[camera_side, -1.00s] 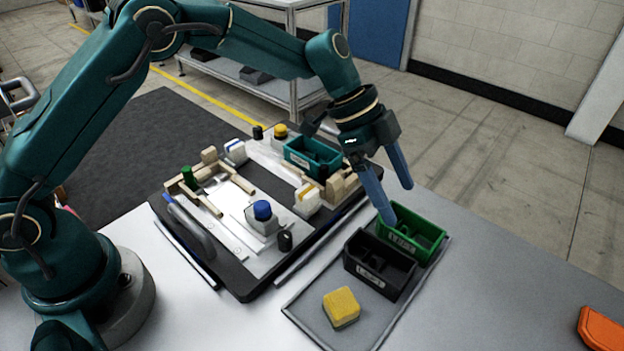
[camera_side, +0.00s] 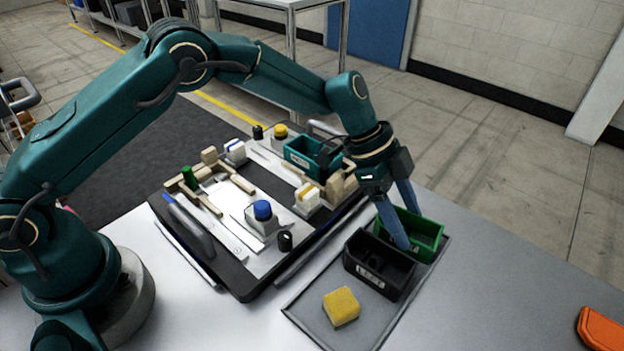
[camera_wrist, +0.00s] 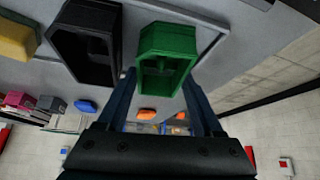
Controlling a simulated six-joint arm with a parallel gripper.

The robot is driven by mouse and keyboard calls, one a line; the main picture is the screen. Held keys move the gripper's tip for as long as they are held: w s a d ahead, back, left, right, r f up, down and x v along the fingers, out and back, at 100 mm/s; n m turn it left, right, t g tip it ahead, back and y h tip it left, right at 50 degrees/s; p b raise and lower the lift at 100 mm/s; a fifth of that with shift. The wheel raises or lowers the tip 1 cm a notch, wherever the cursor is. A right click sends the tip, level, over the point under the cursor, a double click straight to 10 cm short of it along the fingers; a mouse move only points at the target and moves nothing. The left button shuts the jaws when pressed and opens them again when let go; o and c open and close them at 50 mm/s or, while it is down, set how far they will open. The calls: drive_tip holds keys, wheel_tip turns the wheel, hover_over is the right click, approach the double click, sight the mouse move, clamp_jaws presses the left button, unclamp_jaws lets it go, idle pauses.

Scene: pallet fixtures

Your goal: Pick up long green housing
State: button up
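The long green housing (camera_side: 427,238) is an open-topped green bin with a label, standing at the far end of the grey tray (camera_side: 318,312). In the wrist view the green housing (camera_wrist: 167,45) lies ahead of and between my fingers. My gripper (camera_side: 408,230) points down at the housing, its fingers spread apart. In the wrist view my gripper (camera_wrist: 158,78) is open, one finger on each side of the housing's near end. I cannot tell whether either finger touches it. The near finger hides part of the housing in the side view.
A black housing (camera_side: 380,268) stands close beside the green one on the tray, near the left finger. A yellow block (camera_side: 341,306) sits at the tray's near end. A fixture pallet (camera_side: 245,285) with a teal housing (camera_side: 313,157) lies left.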

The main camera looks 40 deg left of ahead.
idle(0.3)
drive_tip(key=shift+r, duration=0.55)
wheel_tip(320, 180, up, 3)
drive_tip(key=shift+f, duration=0.15)
drive_tip(key=s+a+r, duration=0.1)
drive_tip(key=a+r, duration=0.1)
drive_tip(key=a, duration=0.2)
drive_tip(key=a+r+m, duration=0.1)
drive_tip(key=a+r, duration=0.1)
drive_tip(key=a, duration=0.2)
drive_tip(key=s+a+r+m+g, duration=0.1)
drive_tip(key=a+r, duration=0.1)
drive_tip(key=a, duration=0.3)
drive_tip(key=shift+s+r, duration=0.1)
drive_tip(key=shift+s, duration=0.25)
drive_tip(key=s+a+r, duration=0.3)
drive_tip(key=s+a, duration=0.9)
drive_tip(key=a, duration=0.3)
drive_tip(key=shift+w+d+f, duration=0.1)
drive_tip(key=shift+f, duration=3.75)
